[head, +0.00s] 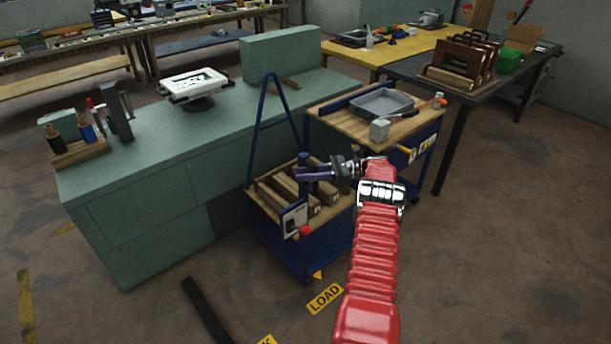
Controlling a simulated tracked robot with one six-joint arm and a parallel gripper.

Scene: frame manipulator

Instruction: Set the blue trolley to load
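The blue trolley (275,238) stands in the middle of the head view, beside the green bench. It has a tall blue A-shaped handle frame (262,130) and wooden bars (285,193) on its deck. A pale panel (294,221) and a red knob (305,231) are on its near side. A small yellow pointer (318,275) shows low at its base, close to a yellow floor label reading LOAD (325,298). My gripper (299,174) is over the deck, near a dark blue post (304,159). Its fingers look close together, but any gap or contact is unclear.
A second blue cart (428,140) with a grey tray (382,103) stands behind right. The green bench (150,210) borders the left. Another yellow floor label (266,340) is cut off at the bottom. A dark strip (205,308) lies on the floor. Floor at right is clear.

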